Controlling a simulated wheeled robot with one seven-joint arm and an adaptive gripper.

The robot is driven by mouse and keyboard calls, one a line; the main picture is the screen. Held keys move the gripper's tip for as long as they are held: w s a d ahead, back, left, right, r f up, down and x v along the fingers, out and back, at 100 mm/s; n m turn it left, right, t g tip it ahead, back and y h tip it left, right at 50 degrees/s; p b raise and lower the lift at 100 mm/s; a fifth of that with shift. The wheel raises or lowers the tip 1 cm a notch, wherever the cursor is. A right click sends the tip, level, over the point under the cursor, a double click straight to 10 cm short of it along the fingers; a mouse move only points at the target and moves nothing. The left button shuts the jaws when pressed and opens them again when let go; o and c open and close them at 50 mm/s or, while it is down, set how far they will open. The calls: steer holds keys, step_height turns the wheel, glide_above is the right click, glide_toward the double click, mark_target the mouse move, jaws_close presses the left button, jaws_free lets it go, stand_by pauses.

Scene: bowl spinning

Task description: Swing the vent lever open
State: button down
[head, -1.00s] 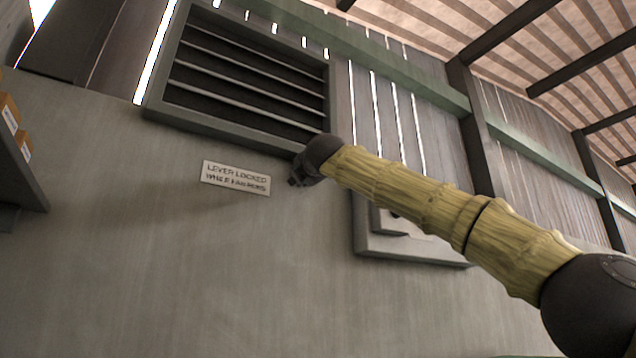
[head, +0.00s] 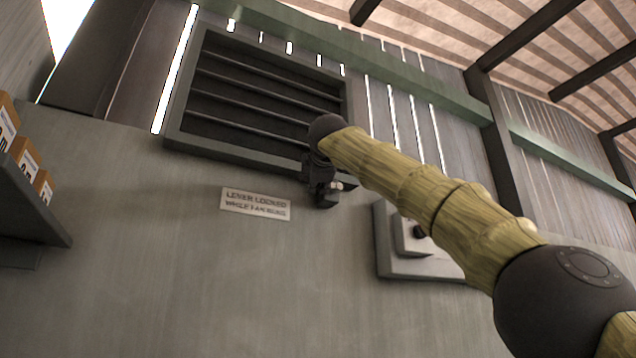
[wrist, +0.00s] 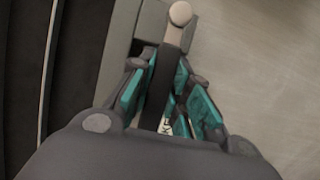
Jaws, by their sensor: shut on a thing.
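The vent (head: 265,92) is a dark slatted panel in a grey-green frame high on the wall. Its lever (wrist: 173,38) shows in the wrist view as a grey bar with a round pale knob at the end. My gripper (wrist: 163,70) is shut on the lever, with teal finger pads on both sides of a dark stretch of it; the knob sticks out beyond the fingertips. In the head view my gripper (head: 321,188) hangs at the vent's lower right corner, and a small pale spot there may be the knob. The fingers hide much of the lever.
A sign (head: 255,203) below the vent reads roughly "lever locked while fan runs". A wall box with a dark knob (head: 417,232) is to the right, partly behind my arm. A shelf (head: 28,215) with small boxes juts in at left. The wall below is clear.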

steer(key=shift+d+r, duration=0.1)
steer(key=shift+r, duration=0.1)
stand_by(0.3)
steer(key=c, duration=1.3)
jaws_free()
steer(key=shift+d, duration=0.1)
steer(key=shift+s+f, duration=0.1)
steer(key=shift+s+a, duration=0.15)
steer(key=shift+a, duration=0.05)
steer(key=s, duration=1.1)
steer(key=shift+s+d, duration=0.3)
steer(key=shift+d, duration=0.05)
